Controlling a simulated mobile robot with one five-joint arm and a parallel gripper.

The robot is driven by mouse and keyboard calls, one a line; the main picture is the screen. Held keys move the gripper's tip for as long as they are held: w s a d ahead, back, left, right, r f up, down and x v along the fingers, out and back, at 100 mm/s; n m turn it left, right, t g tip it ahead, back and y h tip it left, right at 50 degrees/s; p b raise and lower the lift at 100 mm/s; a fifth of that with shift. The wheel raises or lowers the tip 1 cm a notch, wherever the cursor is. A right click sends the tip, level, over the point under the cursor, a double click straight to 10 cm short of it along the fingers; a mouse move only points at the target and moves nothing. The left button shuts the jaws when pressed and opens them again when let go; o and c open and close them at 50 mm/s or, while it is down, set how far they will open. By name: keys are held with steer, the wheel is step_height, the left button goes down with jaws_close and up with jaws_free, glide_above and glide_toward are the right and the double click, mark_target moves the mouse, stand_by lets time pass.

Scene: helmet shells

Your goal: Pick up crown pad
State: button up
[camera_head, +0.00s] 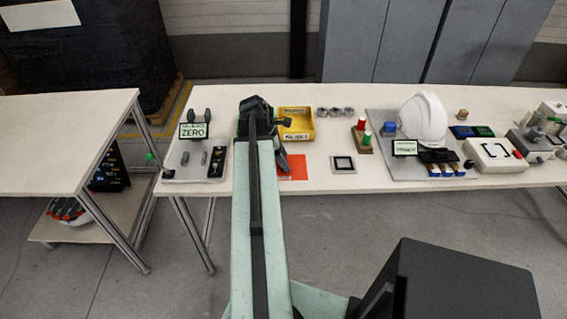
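My arm reaches forward over the long white table (320,183), and my gripper (262,122) is at its far end, left of the yellow bin (297,122). The gripper is small and dark here, and I cannot tell whether its fingers are open or shut or hold anything. I cannot single out the crown pad with certainty. A dark piece (283,160) shows beside the arm, next to an orange sheet (293,168). My arm hides part of the table.
A white helmet shell (423,120) stands on a grey mat (385,165). Red and green bottles (361,124) stand left of it. A ZERO sign (193,131) and a tray with small parts (184,172) are at the left. A white device (497,156) is at the right.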

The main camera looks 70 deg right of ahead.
mark_target(284, 156)
steer(key=c, duration=0.9)
steer(key=shift+r, duration=0.1)
step_height(284, 156, up, 10)
steer(key=p, duration=1)
